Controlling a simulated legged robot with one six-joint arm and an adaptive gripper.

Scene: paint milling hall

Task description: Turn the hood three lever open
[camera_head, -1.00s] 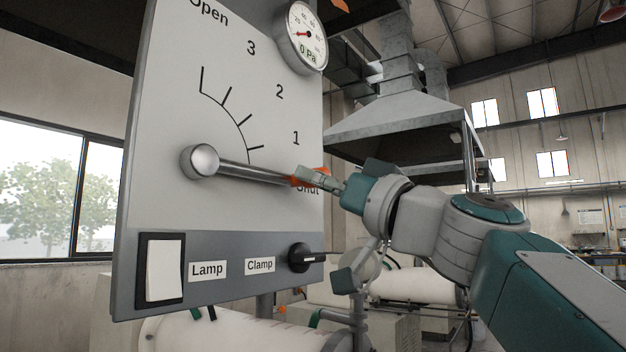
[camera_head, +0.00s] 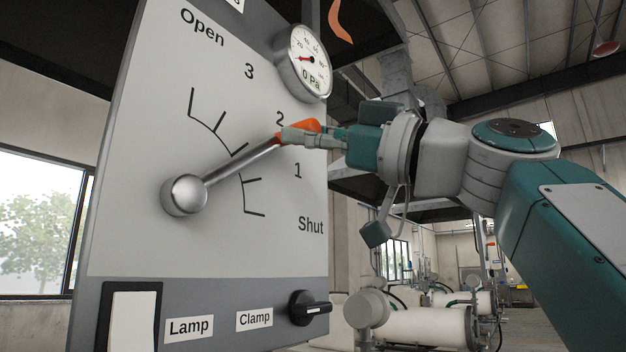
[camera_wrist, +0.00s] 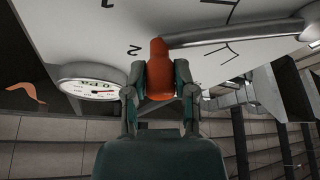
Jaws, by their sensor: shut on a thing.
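The lever (camera_head: 240,164) is a metal rod on a round silver hub (camera_head: 185,195), with an orange grip at its end. It slants up and to the right across the panel's scale, between the marks 1 and 2 and close to 2. My gripper (camera_head: 300,134) is shut on the orange grip (camera_head: 314,125). In the wrist view the orange grip (camera_wrist: 159,70) sits between my two fingers, and the rod (camera_wrist: 235,33) runs off to the right. The panel (camera_head: 130,225) reads Open at the top left and Shut at the lower right.
A round gauge (camera_head: 304,62) reading 0 Pa is on the panel's upper right edge, near my gripper. A black Clamp knob (camera_head: 308,308) and a white Lamp switch (camera_head: 133,322) are below. Milling machines (camera_head: 420,327) stand behind at the lower right.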

